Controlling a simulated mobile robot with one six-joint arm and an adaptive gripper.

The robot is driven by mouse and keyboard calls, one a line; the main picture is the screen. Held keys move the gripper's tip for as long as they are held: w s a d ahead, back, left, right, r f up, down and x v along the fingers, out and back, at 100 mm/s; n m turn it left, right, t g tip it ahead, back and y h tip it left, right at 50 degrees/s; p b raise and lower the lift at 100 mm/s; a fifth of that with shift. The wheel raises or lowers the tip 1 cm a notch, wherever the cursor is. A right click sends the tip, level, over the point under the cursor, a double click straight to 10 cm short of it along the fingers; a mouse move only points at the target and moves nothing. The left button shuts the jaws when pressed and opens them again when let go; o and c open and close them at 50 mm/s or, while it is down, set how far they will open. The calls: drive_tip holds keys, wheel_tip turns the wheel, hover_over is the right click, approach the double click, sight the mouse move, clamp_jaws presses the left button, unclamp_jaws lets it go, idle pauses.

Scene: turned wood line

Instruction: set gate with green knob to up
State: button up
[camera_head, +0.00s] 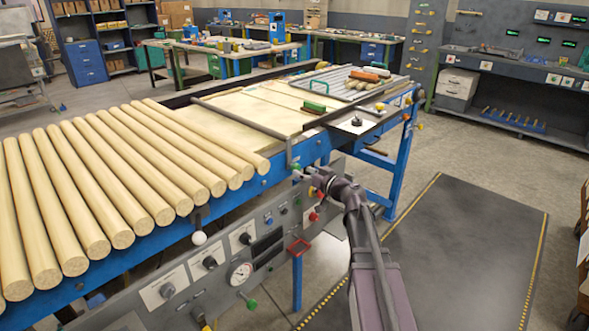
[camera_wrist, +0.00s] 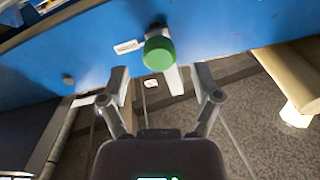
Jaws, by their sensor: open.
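A green knob (camera_wrist: 158,53) shows large in the wrist view, in front of a blue rail, with a light grey lever (camera_wrist: 173,82) partly hidden behind it. In the head view a small green knob (camera_head: 295,166) sits at the lower end of a grey gate bar (camera_head: 240,118) that lies low across the line. My gripper (camera_wrist: 163,84) is open and empty, its two fingers left and right below the knob, apart from it. In the head view my gripper (camera_head: 318,184) is beside the blue rail, just right of and below the knob; its fingers are hard to make out.
Several wooden rods (camera_head: 130,175) lie on the line to the left. A control panel (camera_head: 190,272) with knobs and a gauge is below the rail. Red and yellow knobs (camera_head: 314,216) are close to my gripper. A dark floor mat (camera_head: 455,235) to the right is clear.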

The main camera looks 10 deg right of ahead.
sight(298, 168)
drive_tip(key=shift+x, duration=1.75)
clamp_jaws()
